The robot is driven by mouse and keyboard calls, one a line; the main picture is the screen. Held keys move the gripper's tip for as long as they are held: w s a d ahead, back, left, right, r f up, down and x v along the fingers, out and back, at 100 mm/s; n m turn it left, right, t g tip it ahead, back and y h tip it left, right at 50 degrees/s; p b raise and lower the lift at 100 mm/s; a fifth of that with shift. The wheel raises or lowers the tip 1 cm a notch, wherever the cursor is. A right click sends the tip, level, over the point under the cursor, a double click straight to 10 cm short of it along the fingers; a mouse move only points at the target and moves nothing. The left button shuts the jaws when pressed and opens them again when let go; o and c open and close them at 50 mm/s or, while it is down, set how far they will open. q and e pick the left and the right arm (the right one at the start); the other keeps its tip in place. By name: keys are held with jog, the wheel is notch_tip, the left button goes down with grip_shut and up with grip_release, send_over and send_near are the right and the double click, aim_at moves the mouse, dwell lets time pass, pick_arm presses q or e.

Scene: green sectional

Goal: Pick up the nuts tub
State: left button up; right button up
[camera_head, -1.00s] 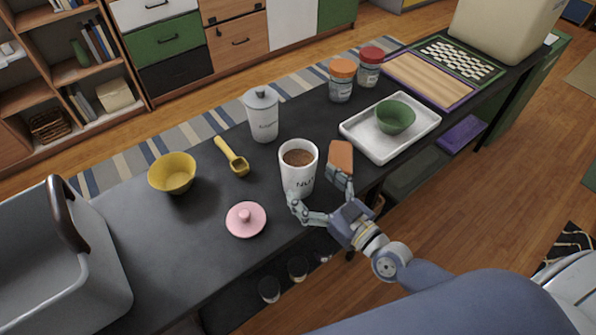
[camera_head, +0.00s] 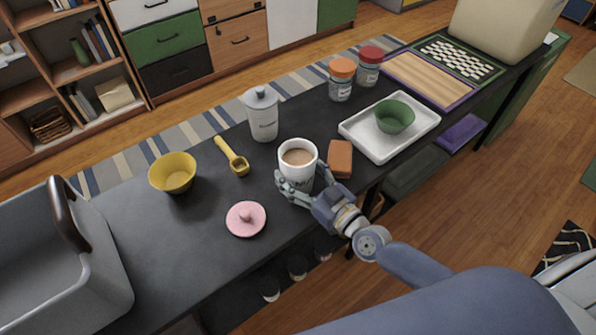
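The nuts tub (camera_head: 298,172) is a white, lidless, upright tub with brownish contents near the front edge of the dark counter (camera_head: 190,250). Its lettering is mostly hidden by my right gripper. My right gripper (camera_head: 301,178) is low at the tub's front, one finger at its left side and the other at its right. The fingers look spread around the tub; contact is hard to see. A pink round lid with a knob (camera_head: 246,219) lies front left of the tub. My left gripper is not in view.
A brown block (camera_head: 340,158) sits close right of the tub. A white lidded canister (camera_head: 262,117), yellow scoop (camera_head: 232,156) and yellow bowl (camera_head: 173,173) stand left. A white tray (camera_head: 372,148) holds a green bowl (camera_head: 395,117). Two jars (camera_head: 341,82) stand behind; a grey bin (camera_head: 60,265) is far left.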

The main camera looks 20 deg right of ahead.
aim_at(307, 176)
jog(key=shift+r, duration=0.2)
notch_tip(307, 176, up, 4)
jog(key=p, duration=0.2)
jog(key=shift+r+p, duration=0.1)
jog(key=shift+p, duration=0.3)
jog(key=shift+s+f+b, duration=0.2)
jog(key=shift+s+f, duration=0.05)
jog(key=shift+s, duration=0.25)
jog(key=shift+s+f+b, duration=0.15)
jog(key=shift+s+f, duration=0.1)
jog(key=shift+s, duration=0.25)
jog(key=s+d+r, duration=0.1)
jog(key=s, duration=1.3)
jog(key=shift+d+r+b, duration=0.2)
jog(key=shift+r+b, duration=0.1)
jog(key=shift+b, duration=0.05)
